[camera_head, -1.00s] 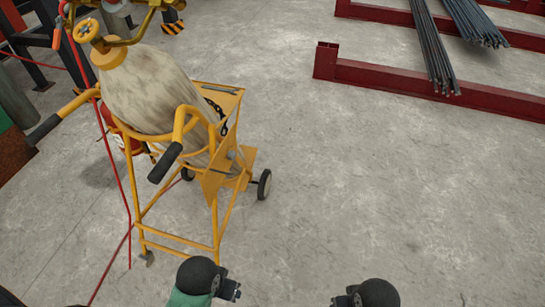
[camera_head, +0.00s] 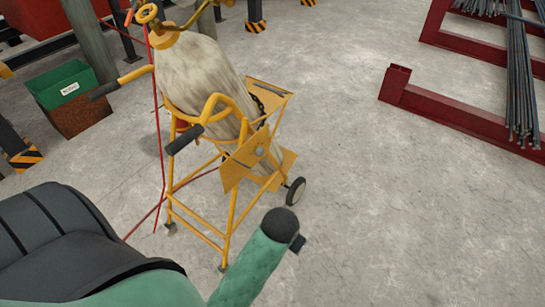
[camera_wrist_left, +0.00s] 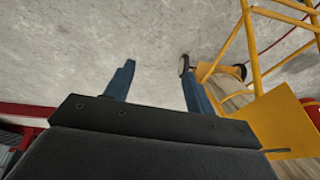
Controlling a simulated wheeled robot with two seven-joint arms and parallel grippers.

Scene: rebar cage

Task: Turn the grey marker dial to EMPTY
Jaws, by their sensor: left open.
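A yellow cart (camera_head: 232,215) holds a tall, pale, stained gas cylinder (camera_head: 205,78). A small grey round piece (camera_head: 260,151), perhaps the marker dial, sits on a tilted yellow plate (camera_head: 236,168) on the cart's front right side. Its marks are too small to read. My left gripper (camera_wrist_left: 158,72) shows two blue fingers spread apart with bare floor between them. The yellow cart frame and a wheel are to the right of the fingers in the left wrist view, and nothing is held. In the head view my green left arm reaches up below the cart. My right gripper is out of view.
Red hoses hang along the cart's left side and trail on the floor. A green bin (camera_head: 62,84) stands at the left. A red steel rack (camera_head: 450,110) with rebar bundles (camera_head: 521,85) is at the right. The concrete floor right of the cart is clear.

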